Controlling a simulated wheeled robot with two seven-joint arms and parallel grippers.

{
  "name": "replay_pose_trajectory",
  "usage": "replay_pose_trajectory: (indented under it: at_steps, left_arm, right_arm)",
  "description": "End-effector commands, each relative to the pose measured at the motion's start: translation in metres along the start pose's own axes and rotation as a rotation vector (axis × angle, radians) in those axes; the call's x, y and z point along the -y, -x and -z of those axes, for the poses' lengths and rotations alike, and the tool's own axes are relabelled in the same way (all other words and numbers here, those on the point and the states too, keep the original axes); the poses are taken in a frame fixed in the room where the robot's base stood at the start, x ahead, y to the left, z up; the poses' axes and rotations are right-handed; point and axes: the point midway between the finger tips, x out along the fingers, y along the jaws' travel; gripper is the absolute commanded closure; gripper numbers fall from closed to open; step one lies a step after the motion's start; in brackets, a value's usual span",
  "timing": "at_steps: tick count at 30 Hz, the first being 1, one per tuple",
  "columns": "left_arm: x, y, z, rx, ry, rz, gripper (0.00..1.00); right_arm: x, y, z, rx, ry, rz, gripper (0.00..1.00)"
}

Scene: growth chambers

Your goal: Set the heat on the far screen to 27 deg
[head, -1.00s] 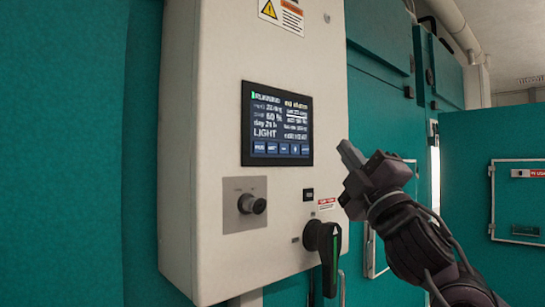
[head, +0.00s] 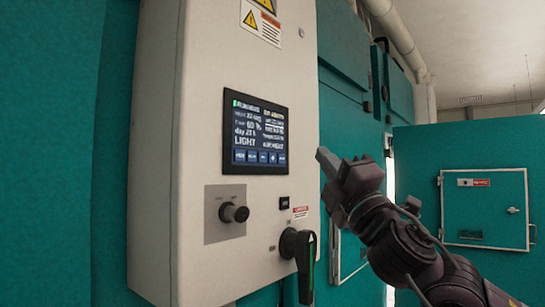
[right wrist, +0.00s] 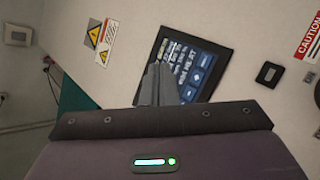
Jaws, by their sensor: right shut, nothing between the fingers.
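The screen (head: 261,133) is a dark touch display on the front of a pale control box. It shows lines of text, the word LIGHT, and a row of blue buttons along its bottom edge. My right gripper (head: 322,158) is shut and empty, in front of the box and to the right of the screen in the head view, apart from it. In the right wrist view the shut fingers (right wrist: 157,85) cover the left lower part of the screen (right wrist: 205,62). The small digits are too blurred to read surely. My left gripper is not in view.
Below the screen are a round knob (head: 236,213), a small black switch (head: 284,203) and a black rotary handle (head: 302,258) that sticks out. Warning labels (head: 261,24) sit above. A teal door (head: 484,209) stands at the right.

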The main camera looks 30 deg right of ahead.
Motion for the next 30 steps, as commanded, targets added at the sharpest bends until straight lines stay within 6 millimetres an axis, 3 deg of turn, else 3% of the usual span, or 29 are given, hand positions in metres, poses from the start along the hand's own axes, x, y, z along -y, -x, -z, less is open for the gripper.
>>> replay_pose_trajectory:
  at_steps: [6, 12, 19, 30]
  left_arm:
    - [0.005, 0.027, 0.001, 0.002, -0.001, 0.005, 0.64]
    - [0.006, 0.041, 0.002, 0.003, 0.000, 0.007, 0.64]
    - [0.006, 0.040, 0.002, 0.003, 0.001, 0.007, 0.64]
    - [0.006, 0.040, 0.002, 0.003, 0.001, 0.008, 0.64]
  right_arm:
    - [0.009, -0.023, 0.015, -0.001, -0.010, 0.002, 1.00]
    - [0.025, -0.042, 0.029, 0.000, -0.008, 0.001, 1.00]
    - [0.038, -0.054, 0.039, 0.000, -0.004, 0.000, 1.00]
    - [0.041, -0.057, 0.042, 0.000, 0.000, 0.000, 1.00]
